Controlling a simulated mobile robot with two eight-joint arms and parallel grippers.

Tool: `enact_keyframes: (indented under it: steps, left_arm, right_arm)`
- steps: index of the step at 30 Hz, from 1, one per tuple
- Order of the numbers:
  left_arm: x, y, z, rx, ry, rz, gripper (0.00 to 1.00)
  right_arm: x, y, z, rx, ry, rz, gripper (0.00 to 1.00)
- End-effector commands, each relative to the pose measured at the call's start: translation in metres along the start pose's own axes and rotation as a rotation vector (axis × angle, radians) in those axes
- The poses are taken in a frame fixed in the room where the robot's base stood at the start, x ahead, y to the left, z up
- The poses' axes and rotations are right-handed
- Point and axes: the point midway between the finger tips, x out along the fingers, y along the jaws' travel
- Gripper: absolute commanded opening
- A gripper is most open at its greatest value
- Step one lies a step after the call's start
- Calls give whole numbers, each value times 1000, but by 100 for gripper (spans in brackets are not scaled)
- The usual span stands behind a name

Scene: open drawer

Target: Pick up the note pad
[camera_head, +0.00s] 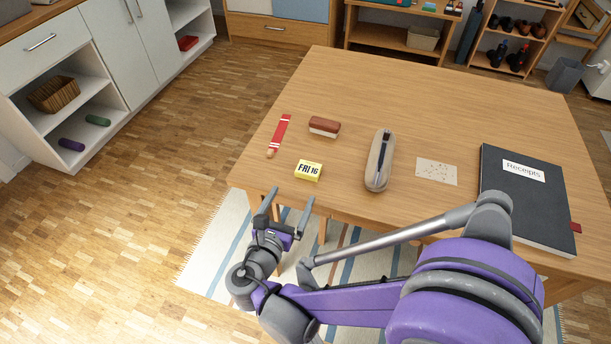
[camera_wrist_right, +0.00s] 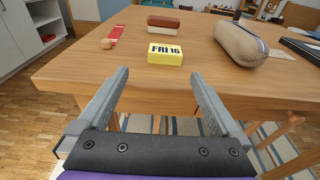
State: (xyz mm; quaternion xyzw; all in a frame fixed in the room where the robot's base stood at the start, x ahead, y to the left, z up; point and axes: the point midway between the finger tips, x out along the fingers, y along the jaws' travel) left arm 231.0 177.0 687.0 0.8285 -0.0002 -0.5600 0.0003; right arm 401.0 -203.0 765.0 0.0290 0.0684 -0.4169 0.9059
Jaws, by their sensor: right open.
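A small yellow note pad (camera_head: 308,170) marked "FRI 16" lies near the front left edge of the wooden table (camera_head: 420,100). In the right wrist view the note pad (camera_wrist_right: 165,54) sits straight ahead, slightly above the fingertips. My right gripper (camera_head: 291,194) is open and empty, just off the table's front edge, with both fingers pointing toward the note pad and apart from it. The open fingers also show in the right wrist view (camera_wrist_right: 160,74). My left gripper does not show.
A speckled card (camera_head: 436,171) and a black "Receipts" binder (camera_head: 524,205) lie to the right. The table's far middle is clear.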

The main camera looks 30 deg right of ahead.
Motion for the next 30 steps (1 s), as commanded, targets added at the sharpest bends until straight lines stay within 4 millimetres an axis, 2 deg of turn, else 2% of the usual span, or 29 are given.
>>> enact_keyframes:
  steps: [6,13,21,30]
  left_arm:
    - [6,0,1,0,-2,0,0]
    - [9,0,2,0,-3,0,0]
    - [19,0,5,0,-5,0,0]
    - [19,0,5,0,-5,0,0]
  right_arm:
    - [36,-2,1,0,-1,-5,100]
    - [54,-3,2,2,0,-4,100]
    - [92,-7,2,3,1,-4,100]
    - [98,-7,4,3,1,-1,100]
